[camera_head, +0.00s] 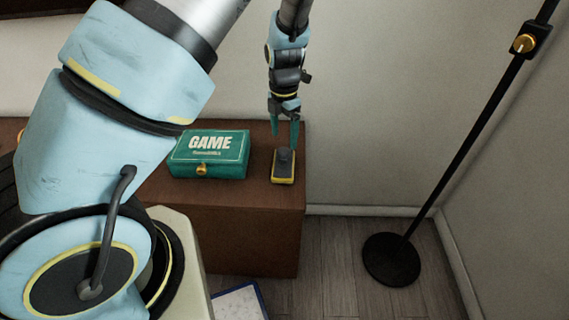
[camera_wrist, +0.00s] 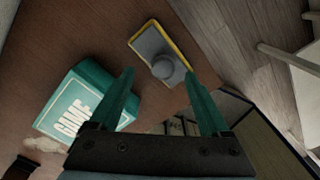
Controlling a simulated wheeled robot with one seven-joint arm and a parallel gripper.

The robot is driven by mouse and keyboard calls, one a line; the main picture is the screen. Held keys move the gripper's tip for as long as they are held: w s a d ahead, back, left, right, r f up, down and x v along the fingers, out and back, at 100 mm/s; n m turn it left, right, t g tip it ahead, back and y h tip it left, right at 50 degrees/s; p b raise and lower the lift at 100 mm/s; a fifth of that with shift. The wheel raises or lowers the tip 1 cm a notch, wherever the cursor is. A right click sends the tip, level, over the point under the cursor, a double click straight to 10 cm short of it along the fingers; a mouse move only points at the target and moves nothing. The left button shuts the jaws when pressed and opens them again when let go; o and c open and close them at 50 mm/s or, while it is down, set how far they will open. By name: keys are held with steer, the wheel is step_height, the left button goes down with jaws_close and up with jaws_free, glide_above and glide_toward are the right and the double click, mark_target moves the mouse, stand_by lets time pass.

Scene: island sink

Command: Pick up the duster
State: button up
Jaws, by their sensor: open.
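The duster (camera_head: 284,166) is a small block with a yellow edge, a grey top and a dark raised knob. It lies on the brown wooden cabinet (camera_head: 240,215) near its right end. In the wrist view the duster (camera_wrist: 163,54) lies ahead of the fingertips, roughly between their lines. My gripper (camera_head: 284,136) points down above the duster, apart from it. Its two teal fingers also show in the wrist view (camera_wrist: 160,82), spread open with nothing between them.
A green box marked GAME (camera_head: 209,155) with a gold clasp sits left of the duster, close to my left finger in the wrist view (camera_wrist: 85,105). A wall stands behind the cabinet. A black floor stand (camera_head: 391,259) is at the right, with bare floor between.

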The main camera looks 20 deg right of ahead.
mark_target(283, 150)
steer(key=f, duration=0.6)
steer(key=shift+s+a, duration=0.25)
steer(key=shift+s, duration=0.1)
jaws_close()
stand_by(0.3)
